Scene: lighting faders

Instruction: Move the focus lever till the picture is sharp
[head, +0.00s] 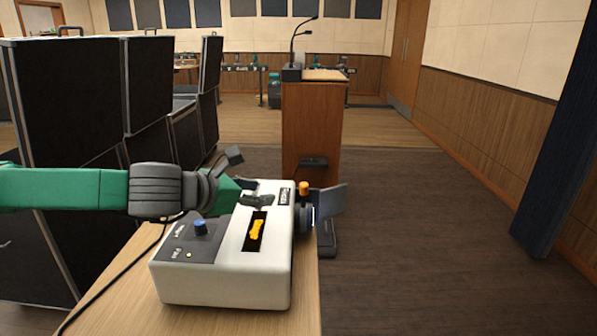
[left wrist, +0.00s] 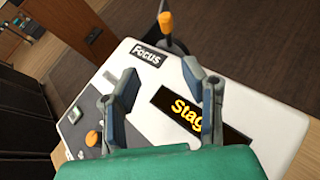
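A white projector box (head: 215,275) stands on a wooden table. The focus lever (head: 303,188), dark with an orange tip, stands up at the lens on its right side. It also shows in the left wrist view (left wrist: 165,22), beyond the "Focus" label (left wrist: 148,57). A black window (head: 255,231) on top shows yellow lettering; in the left wrist view "Stag" reads fairly crisp, the rest hidden by a finger. My left gripper (head: 252,192) is over the box top, short of the lever and apart from it. Its fingers are spread and empty in the left wrist view (left wrist: 159,68). My right gripper is not seen.
Black cases (head: 65,105) stand at left and a wooden lectern (head: 311,125) behind.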

